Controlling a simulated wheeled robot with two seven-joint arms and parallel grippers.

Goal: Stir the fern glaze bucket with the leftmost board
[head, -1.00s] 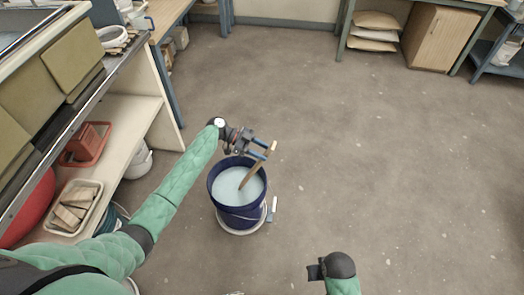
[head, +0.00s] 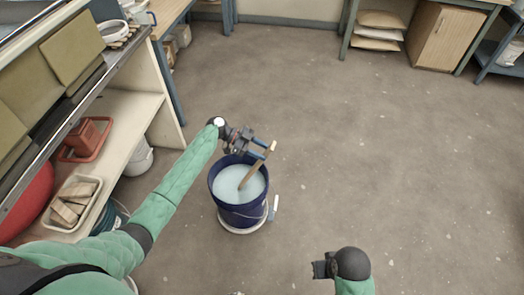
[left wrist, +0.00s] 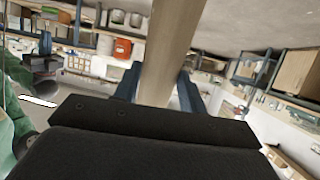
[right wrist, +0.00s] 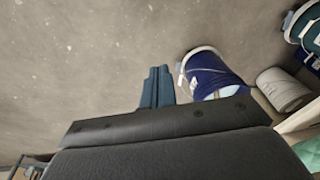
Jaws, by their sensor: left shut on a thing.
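A wooden board (head: 254,172) stands tilted in a dark blue bucket (head: 238,213) on the floor. Its lower end is in the pale blue glaze (head: 228,182), and the submerged part is hidden. My left gripper (head: 262,149) is shut on the board near its top, above the bucket's far rim. The board also fills the middle of the left wrist view (left wrist: 168,50). My right gripper (head: 318,269) is apart from the bucket, low in the head view. In the right wrist view its fingers (right wrist: 157,88) are together and empty, beside the bucket (right wrist: 208,78). I cannot read any bucket label.
The bucket stands on a pale round base (head: 243,229) with a small pale tag at its right. A shelf unit on the left holds a tray of wood blocks (head: 88,182) and a reddish tray (head: 72,157). The floor right of the bucket is clear.

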